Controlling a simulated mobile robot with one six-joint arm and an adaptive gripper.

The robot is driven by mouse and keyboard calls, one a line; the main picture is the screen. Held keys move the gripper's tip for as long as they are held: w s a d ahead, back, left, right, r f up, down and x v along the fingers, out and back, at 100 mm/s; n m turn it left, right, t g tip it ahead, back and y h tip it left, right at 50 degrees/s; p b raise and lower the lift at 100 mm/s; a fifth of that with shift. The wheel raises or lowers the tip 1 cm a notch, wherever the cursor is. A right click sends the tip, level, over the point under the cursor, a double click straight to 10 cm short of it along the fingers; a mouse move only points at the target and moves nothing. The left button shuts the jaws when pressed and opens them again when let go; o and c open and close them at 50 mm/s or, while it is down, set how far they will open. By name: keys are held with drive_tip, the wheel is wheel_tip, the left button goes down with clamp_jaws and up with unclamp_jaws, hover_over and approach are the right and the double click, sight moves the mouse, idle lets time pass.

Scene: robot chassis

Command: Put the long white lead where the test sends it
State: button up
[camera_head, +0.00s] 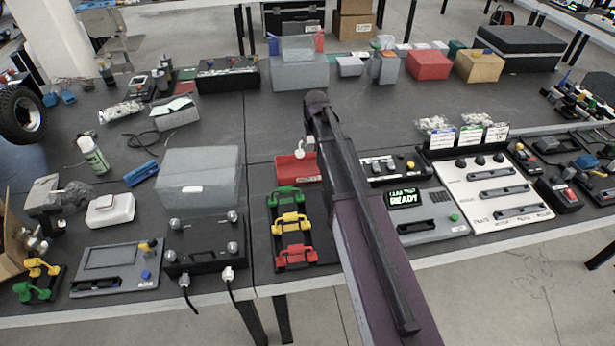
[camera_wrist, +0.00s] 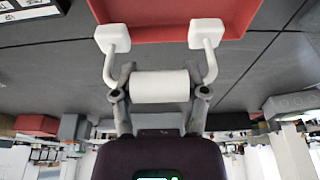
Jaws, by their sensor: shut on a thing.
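The long white lead (camera_wrist: 160,86) has a thick white middle grip and two bent arms ending in white blocks. My gripper (camera_wrist: 160,92) is shut on that grip, one finger at each end. In the head view the lead (camera_head: 309,144) shows small, just above the back of the red tray (camera_head: 291,172); my arm partly hides it. In the wrist view its end blocks overlap the red tray (camera_wrist: 180,15); I cannot tell if they touch it. A grey tester (camera_head: 428,216) has a lit screen reading READY. A white panel (camera_head: 490,218) has several slots, dark knobs and label cards.
A rack (camera_head: 302,262) holds green, yellow and red leads in front of the red tray. A black box with posts and cables (camera_head: 205,247) stands left. A black unit (camera_head: 395,168) stands behind the tester.

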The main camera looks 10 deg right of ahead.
drive_tip(key=shift+w+a+f, duration=0.25)
drive_tip(key=shift+w+f, duration=0.25)
drive_tip(key=shift+f+b, duration=0.15)
drive_tip(key=shift+b, duration=0.25)
drive_tip(key=shift+f+b, duration=2.8)
drive_tip(key=shift+f, duration=0.05)
drive_tip(key=o, duration=1.3)
drive_tip(key=shift+o, duration=0.2)
drive_tip(key=shift+s, duration=0.15)
